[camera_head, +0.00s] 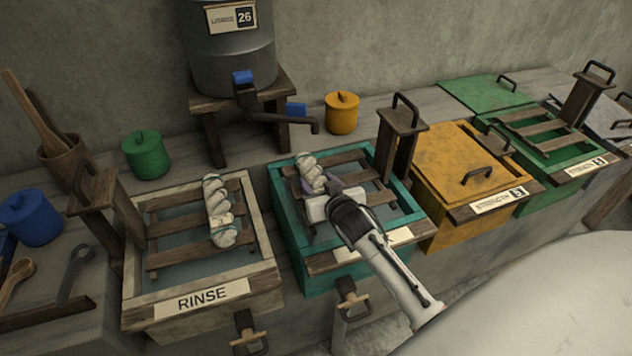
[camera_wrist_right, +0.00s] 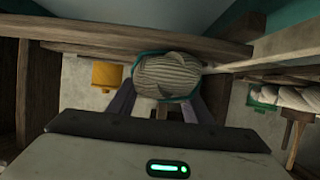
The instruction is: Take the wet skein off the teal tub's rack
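The wet skein, a cream twisted hank (camera_head: 311,171) with a teal tie, lies on the wooden slat rack (camera_head: 345,158) of the teal tub (camera_head: 287,232). My right gripper (camera_head: 322,200) is at the skein's near end, low over the rack. In the right wrist view the ribbed skein end (camera_wrist_right: 168,77) sits at the fingertips of my right gripper (camera_wrist_right: 165,98), with a finger along each side. I cannot tell whether the fingers press on it. My left gripper is not in view.
The rinse tub (camera_head: 265,283), left of the teal tub, holds another cream skein (camera_head: 219,208) on its rack. A wooden post with a handle (camera_head: 398,140) stands at the teal tub's right. A spigot (camera_head: 290,120) juts out behind. An orange lidded tub (camera_head: 455,165) stands right.

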